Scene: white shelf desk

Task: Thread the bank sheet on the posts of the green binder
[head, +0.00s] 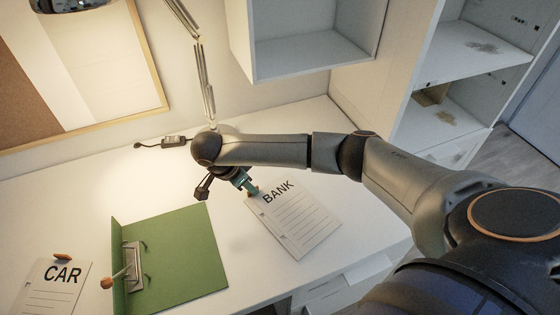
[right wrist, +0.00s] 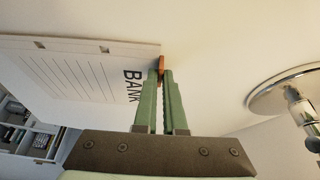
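The bank sheet (head: 296,226) is a white lined page marked BANK, with an orange-brown tab at its upper left corner. It also shows in the right wrist view (right wrist: 85,70), with holes along one edge. My right gripper (head: 247,186) has green fingers, close together at the tab (right wrist: 161,63); they appear shut on it. I cannot tell whether the sheet is lifted off the desk. The green binder (head: 185,258) lies open left of the sheet, with a metal post mechanism (head: 134,268) near its spine. My left gripper is not in view.
A sheet marked CAR (head: 52,288) lies at the far left. A brown knob (head: 107,283) shows by the binder mechanism. The desk lamp base (right wrist: 285,90) stands behind the gripper. White shelves (head: 470,50) rise at the right. Bare desk lies between binder and sheet.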

